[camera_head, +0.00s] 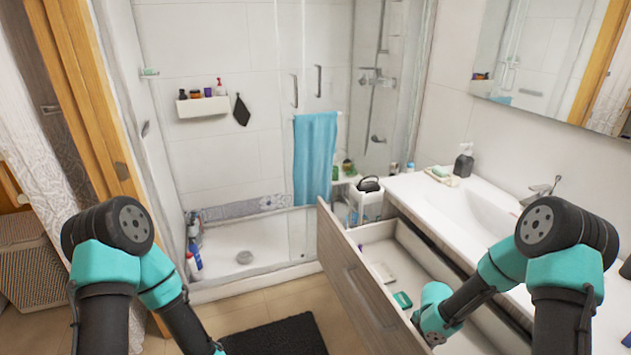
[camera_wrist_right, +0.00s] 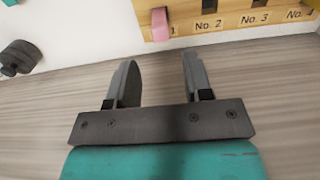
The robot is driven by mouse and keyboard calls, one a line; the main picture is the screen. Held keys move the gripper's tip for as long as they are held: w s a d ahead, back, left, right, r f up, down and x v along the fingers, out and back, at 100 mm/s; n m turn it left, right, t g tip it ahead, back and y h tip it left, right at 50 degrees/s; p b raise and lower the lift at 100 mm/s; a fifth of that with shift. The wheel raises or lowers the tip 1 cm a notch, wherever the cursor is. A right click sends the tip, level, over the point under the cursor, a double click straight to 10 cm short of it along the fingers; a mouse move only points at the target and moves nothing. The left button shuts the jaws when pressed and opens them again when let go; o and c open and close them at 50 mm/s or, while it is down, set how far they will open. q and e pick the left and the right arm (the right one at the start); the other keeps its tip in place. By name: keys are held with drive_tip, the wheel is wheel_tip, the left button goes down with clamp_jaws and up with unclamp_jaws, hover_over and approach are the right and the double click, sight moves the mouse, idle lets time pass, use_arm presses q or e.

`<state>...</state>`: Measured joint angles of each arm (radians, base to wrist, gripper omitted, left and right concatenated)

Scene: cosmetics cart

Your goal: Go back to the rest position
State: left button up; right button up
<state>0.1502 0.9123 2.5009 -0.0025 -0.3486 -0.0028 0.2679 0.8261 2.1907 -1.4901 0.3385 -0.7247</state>
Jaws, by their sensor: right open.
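My right gripper (camera_wrist_right: 159,65) is open in the right wrist view, with its two grey fingers apart and nothing between them. Behind the fingers lies a grey wood-grain surface (camera_wrist_right: 60,110). In the head view my right arm reaches left over the open drawer, and its fingers cannot be made out. My left arm comes in at the lower left of the head view and runs down to the bottom edge; its gripper is not visible.
A beige panel (camera_wrist_right: 235,8) with labels and a pink piece (camera_wrist_right: 160,25) lies beyond the right fingers. The open drawer (camera_head: 355,285) holds a small teal item (camera_head: 402,299). The sink counter (camera_head: 420,190) is at right. A dark mat (camera_head: 275,338) lies on the floor.

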wheel_tip(320, 180, up, 2)
drive_tip(key=shift+r, duration=0.1)
wheel_tip(320, 180, down, 13)
drive_tip(key=shift+r, duration=0.2)
wheel_tip(320, 180, up, 10)
drive_tip(key=shift+r, duration=0.3)
idle(0.8)
drive_tip(key=shift+d, duration=0.1)
idle(0.4)
